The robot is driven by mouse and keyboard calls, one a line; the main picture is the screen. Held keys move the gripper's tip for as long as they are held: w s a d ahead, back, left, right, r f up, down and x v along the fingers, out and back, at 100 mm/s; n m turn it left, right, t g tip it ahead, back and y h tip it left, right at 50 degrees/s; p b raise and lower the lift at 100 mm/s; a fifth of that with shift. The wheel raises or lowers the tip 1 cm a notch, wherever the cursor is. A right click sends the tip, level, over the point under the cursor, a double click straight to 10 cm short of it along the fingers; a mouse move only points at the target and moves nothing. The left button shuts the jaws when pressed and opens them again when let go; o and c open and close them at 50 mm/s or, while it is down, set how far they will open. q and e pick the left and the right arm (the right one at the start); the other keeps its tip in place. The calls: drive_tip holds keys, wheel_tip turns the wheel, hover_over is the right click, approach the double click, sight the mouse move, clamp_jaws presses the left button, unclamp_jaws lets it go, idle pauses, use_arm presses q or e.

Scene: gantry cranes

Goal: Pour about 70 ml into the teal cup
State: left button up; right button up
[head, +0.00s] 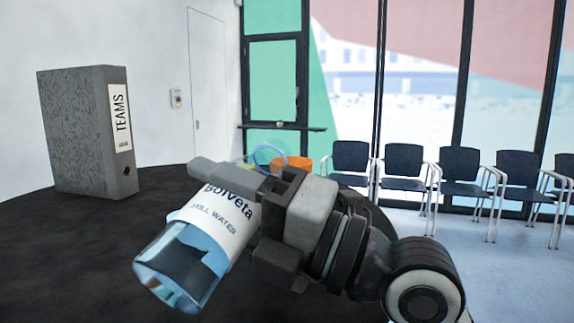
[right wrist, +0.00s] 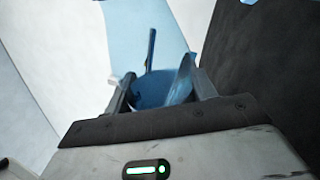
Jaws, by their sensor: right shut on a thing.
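My right gripper (head: 238,190) is shut on a clear water bottle (head: 185,265) with a white "Solveta still water" label, in the middle of the head view. The bottle is tilted, its clear base toward me at the lower left and its upper end away to the upper right, hidden behind the gripper. In the right wrist view, a blurred blue part of the bottle (right wrist: 160,90) shows between the fingers. A thin blue curved outline (head: 268,150) shows just behind the gripper; I cannot tell whether it is the teal cup. No cup is clearly visible. My left gripper is not in view.
A grey binder (head: 90,135) marked "TEAMS" stands upright on the dark round table (head: 60,240) at the left. An orange object (head: 290,164) shows partly behind the gripper. Several dark chairs (head: 405,165) stand along the windows. The table's left front is clear.

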drive_tip(key=shift+r+m+p, duration=0.4)
drive_tip(key=shift+r+p, duration=0.1)
drive_tip(key=shift+w+d+r+m+t+p, duration=0.25)
drive_tip(key=shift+w+r+m+t+p, duration=0.25)
drive_tip(key=shift+r+m+p, duration=0.35)
drive_tip(key=shift+f+b, duration=0.5)
drive_tip(key=shift+b, duration=0.05)
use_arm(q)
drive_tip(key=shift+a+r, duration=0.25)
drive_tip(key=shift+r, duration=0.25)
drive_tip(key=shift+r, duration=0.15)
use_arm(e)
drive_tip(key=shift+m, duration=0.55)
use_arm(q)
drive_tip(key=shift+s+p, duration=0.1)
drive_tip(key=shift+p, duration=0.25)
use_arm(e)
drive_tip(key=shift+s, duration=0.1)
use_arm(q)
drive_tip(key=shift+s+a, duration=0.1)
use_arm(e)
drive_tip(key=shift+s+a+m+t+h, duration=0.15)
drive_tip(key=shift+m+t+h, duration=0.15)
drive_tip(key=shift+m, duration=0.2)
use_arm(q)
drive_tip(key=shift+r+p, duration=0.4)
drive_tip(key=shift+p, duration=0.35)
use_arm(e)
drive_tip(key=shift+r+m, duration=0.35)
drive_tip(key=shift+m, duration=0.25)
